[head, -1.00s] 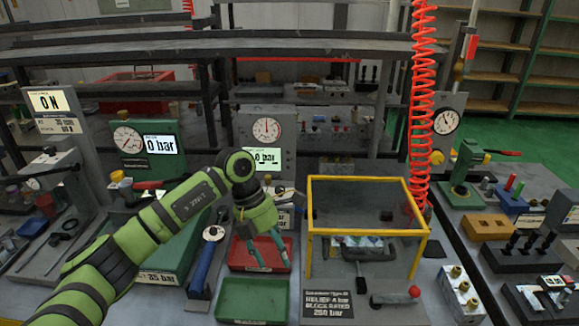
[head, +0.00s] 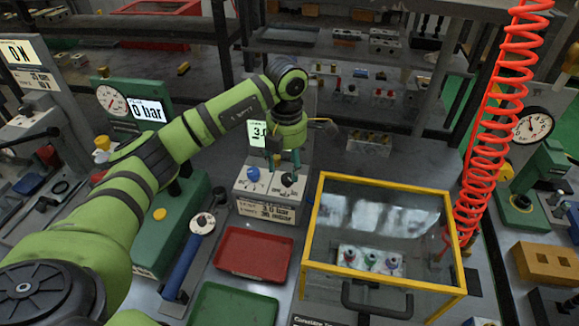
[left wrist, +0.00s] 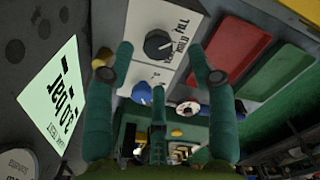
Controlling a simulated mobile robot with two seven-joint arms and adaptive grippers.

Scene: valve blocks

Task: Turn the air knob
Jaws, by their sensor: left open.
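A small white panel block (head: 262,200) carries a blue knob (head: 252,174) and a black knob (head: 289,180). In the left wrist view the black knob (left wrist: 158,44) sits beside the words FILL and HOLD, and the blue knob (left wrist: 141,92) is partly behind a finger. I cannot read which knob is marked air. My left gripper (head: 285,160) points down over the panel, close above the black knob; I cannot tell whether it touches. Its green fingers (left wrist: 160,74) are spread and empty in the left wrist view. My right gripper is not in view.
A red tray (head: 254,253) and a green tray (head: 234,305) lie in front of the panel. A yellow-framed clear box (head: 312,235) stands right of it, and a red coiled hose (head: 497,120) hangs further right. A lit display (left wrist: 56,105) reads 3.0 bar.

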